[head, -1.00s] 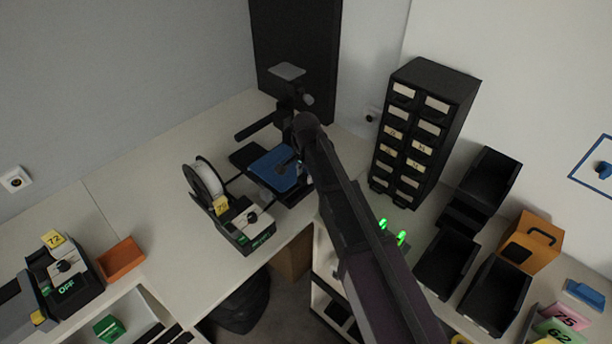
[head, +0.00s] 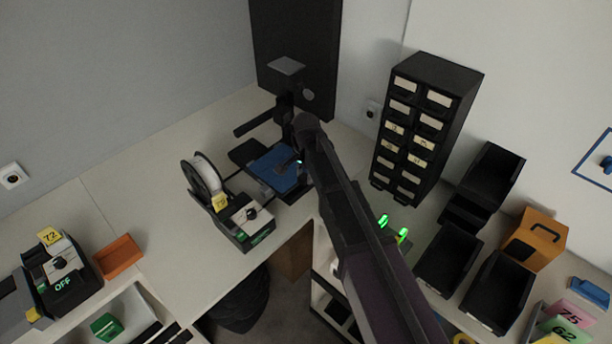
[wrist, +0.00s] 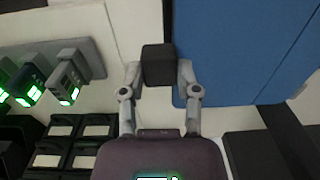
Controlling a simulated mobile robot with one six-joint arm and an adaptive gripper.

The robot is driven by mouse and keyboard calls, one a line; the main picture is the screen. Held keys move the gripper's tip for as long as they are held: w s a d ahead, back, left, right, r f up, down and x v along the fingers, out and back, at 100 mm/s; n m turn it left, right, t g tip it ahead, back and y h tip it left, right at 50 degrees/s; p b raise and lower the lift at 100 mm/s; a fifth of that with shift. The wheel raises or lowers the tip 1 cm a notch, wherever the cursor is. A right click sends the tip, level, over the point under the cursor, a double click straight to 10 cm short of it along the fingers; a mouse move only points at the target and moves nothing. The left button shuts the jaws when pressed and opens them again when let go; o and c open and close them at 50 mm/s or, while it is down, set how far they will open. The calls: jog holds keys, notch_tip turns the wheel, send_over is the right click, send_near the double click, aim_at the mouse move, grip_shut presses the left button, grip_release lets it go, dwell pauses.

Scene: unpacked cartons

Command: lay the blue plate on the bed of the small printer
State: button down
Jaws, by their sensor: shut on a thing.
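The blue plate (head: 268,170) is at the small printer (head: 285,112), flat over its dark bed in the head view. I cannot tell whether it rests on the bed or hangs just above it. In the wrist view the plate (wrist: 235,50) fills the upper right. My gripper (wrist: 158,68) is shut on a dark block at the plate's edge, which looks like the plate's grip tab. In the head view my gripper (head: 297,162) is at the plate's right side, and my arm hides part of the printer's right side.
A filament spool (head: 203,175) and a control box (head: 243,222) stand in front of the printer. A black drawer cabinet (head: 425,125) stands to the right, with black bins (head: 448,262) beyond. An orange tray (head: 118,257) is at left. The bench between is clear.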

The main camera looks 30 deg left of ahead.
jog(key=shift+f+b, duration=0.3)
jog(key=shift+f, duration=0.05)
jog(key=shift+c, duration=1.3)
grip_release()
jog(key=shift+r, duration=0.1)
jog(key=shift+r, duration=0.1)
jog(key=shift+r+p, duration=1.5)
jog(key=shift+p, duration=0.2)
